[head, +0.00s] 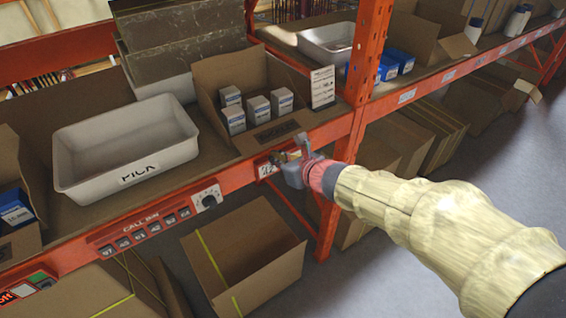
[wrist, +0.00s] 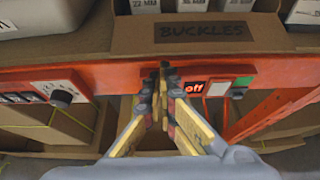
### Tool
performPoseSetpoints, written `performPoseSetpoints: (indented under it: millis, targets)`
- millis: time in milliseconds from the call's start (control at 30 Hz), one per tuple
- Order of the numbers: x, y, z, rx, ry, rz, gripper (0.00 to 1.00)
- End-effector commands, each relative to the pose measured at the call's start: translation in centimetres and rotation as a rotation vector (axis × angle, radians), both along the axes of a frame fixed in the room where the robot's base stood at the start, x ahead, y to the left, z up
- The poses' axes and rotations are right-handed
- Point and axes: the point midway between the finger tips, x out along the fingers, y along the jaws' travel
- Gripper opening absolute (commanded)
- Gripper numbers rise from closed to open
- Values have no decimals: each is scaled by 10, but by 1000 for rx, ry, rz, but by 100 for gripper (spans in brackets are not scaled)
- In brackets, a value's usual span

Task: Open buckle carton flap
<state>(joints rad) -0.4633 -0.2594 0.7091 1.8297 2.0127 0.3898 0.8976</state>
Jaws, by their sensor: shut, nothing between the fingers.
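The buckle carton (head: 232,75) stands on the shelf, with several small white boxes inside. Its front flap (head: 275,134) bears a dark label; in the wrist view the flap (wrist: 205,31) reads BUCKLES and lies along the shelf's front edge. The carton's top shows no cover over the boxes. My gripper (head: 284,157) is at the orange beam, just in front of and below the flap. In the wrist view my gripper (wrist: 163,80) has its fingertips together and empty, overlapping the beam below the label. I cannot tell whether they touch the beam.
A white tray (head: 125,150) sits left of the carton. An orange upright (head: 352,110) stands to the right, close to my arm. The orange beam (head: 180,200) carries a knob (wrist: 62,97) and a lit "off" display (wrist: 194,87). An open carton (head: 245,255) stands below.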

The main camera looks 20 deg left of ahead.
Motion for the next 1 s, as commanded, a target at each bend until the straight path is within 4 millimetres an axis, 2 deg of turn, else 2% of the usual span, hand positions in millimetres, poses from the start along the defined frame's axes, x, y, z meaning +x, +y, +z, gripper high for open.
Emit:
performPoseSetpoints:
  millis: [200,400,733,1000]
  targets:
    - [15,18,-13,0,1,0,0]
    - [19,22,-17,-1,0,-1,0]
    - [19,22,-15,-3,2,-1,0]
    - [19,22,-4,-41,37,0,0]
